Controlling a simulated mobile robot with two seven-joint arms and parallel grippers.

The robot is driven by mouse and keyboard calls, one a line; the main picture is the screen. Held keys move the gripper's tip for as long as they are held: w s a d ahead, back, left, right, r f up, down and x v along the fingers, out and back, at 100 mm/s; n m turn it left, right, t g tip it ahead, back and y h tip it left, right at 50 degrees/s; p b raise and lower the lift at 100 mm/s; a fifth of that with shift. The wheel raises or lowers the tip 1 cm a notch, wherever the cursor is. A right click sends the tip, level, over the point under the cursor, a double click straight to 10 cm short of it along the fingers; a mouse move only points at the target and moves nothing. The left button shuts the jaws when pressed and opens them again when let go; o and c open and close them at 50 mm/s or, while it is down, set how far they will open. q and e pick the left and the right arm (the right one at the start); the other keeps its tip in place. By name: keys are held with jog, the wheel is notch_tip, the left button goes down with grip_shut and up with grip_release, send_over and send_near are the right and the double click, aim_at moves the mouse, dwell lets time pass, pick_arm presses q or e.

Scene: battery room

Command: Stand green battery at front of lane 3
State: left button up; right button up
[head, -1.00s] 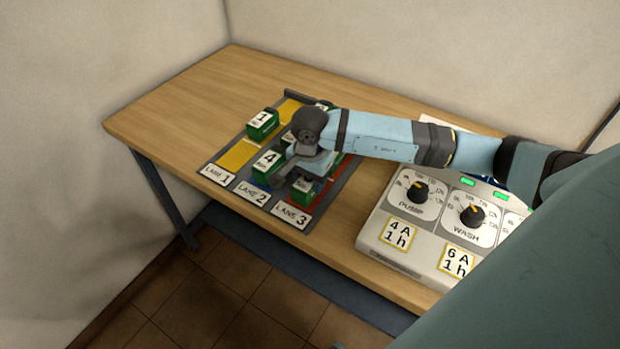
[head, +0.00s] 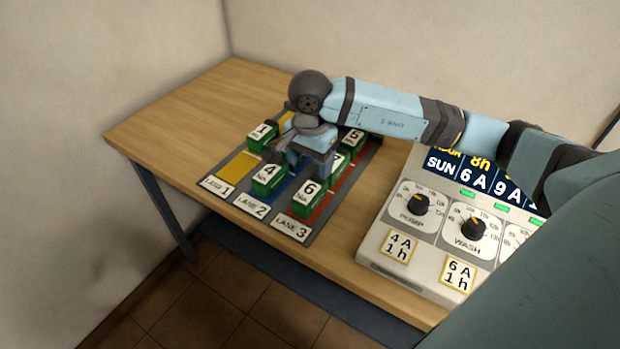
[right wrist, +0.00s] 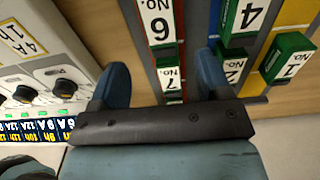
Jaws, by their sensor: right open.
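A green battery with a white 6 label (head: 308,198) stands at the front of lane 3, just behind the LANE 3 plate (head: 287,230). It also shows in the right wrist view (right wrist: 157,22). Lane 3 (head: 321,212) is a red strip. My right gripper (head: 309,160) is open and above the rack, behind battery 6 and apart from it. In the right wrist view its fingers (right wrist: 160,82) are spread, with a green battery labelled 7 (right wrist: 169,76) showing between them. In the head view battery 7 (head: 337,163) is partly hidden by the gripper. My left gripper is out of view.
Green battery 4 (head: 268,178) stands in lane 2, battery 1 (head: 262,134) in lane 1, and battery 5 (head: 351,141) farther back on the right. Battery 2 (right wrist: 232,68) shows in the wrist view. A charger panel with dials (head: 440,228) stands right of the rack. The table's left side is bare.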

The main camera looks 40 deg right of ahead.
notch_tip(320, 180, up, 2)
jog(key=shift+r, duration=0.2)
dwell(0.4)
